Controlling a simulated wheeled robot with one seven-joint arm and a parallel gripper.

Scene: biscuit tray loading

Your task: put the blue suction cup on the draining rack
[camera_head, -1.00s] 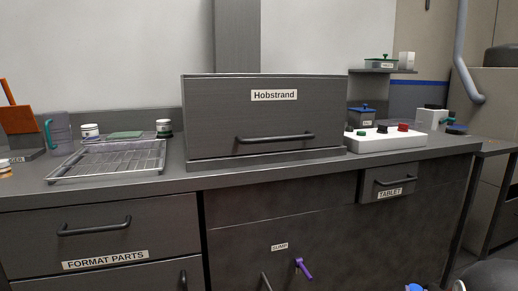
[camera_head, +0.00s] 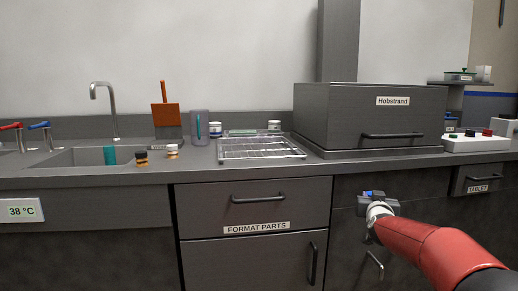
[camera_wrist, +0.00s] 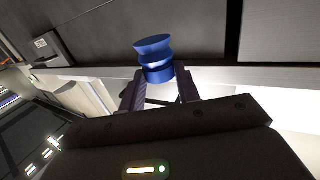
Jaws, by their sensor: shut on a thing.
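The blue suction cup (camera_wrist: 154,50) is held between the two fingers of my gripper (camera_wrist: 160,88) in the wrist view, its ribbed body sticking out beyond the fingertips. In the head view a small bit of blue (camera_head: 374,194) shows at the end of my gripper (camera_head: 372,197), in front of the dark cabinet fronts and below the counter top. The wire draining rack (camera_head: 262,157) lies on the counter, up and to the left of my gripper and well apart from it.
The Hobstrand box (camera_head: 350,115) stands right of the rack. Small jars (camera_head: 215,129) and a green flat thing (camera_head: 243,132) sit behind or on the rack's far side; I cannot tell which. A grey-purple jug (camera_head: 200,127) and the sink (camera_head: 90,157) are left. Drawer handles (camera_head: 258,198) stick out below.

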